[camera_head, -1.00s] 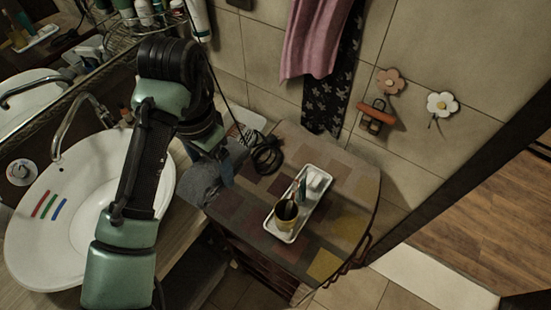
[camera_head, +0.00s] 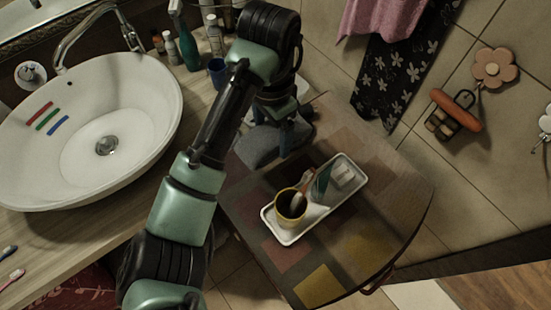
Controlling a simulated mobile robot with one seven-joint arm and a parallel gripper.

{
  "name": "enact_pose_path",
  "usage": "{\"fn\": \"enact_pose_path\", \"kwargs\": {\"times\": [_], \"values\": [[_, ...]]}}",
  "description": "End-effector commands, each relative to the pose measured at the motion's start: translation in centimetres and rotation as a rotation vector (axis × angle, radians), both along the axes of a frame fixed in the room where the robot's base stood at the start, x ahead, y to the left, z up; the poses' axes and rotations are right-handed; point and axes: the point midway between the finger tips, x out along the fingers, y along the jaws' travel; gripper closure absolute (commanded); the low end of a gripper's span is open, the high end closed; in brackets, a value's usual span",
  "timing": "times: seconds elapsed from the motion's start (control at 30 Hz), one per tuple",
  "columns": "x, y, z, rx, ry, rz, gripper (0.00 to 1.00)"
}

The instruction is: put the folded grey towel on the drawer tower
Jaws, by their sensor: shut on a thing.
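The folded grey towel (camera_head: 256,150) is a dark grey bundle at the left back part of the drawer tower's top, in the head view. My gripper (camera_head: 284,143) points down and is shut on the towel; the fingertips are partly hidden by the towel and my arm. I cannot tell whether the towel touches the top or hangs just above it. The drawer tower (camera_head: 360,262) has a patchwork top in brown, red and yellow squares.
A white tray (camera_head: 282,238) on the tower holds a yellow cup (camera_head: 290,207) and small items, close to the towel. The white basin (camera_head: 140,140) is at left. Bottles (camera_head: 188,48) and a blue cup (camera_head: 217,72) stand behind my arm. The tower's right side is clear.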

Motion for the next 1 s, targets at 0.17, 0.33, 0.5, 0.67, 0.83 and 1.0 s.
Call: {"fn": "enact_pose_path", "kwargs": {"times": [0.17, 0.33, 0.5, 0.67, 0.83, 1.0], "values": [[0.0, -0.1, -2.8, -0.002, 0.001, 0.0, 0.71], [-0.1, 0.0, -4.6, -0.001, 0.004, 0.001, 0.71], [-0.1, 0.0, -7.1, 0.0, 0.003, 0.0, 0.71], [0.0, 0.0, -7.9, 0.0, 0.0, -0.001, 0.71], [0.0, 0.0, -7.9, 0.0, 0.0, -0.001, 0.71], [0.0, 0.0, -8.2, 0.0, 0.0, -0.001, 0.13]]}}
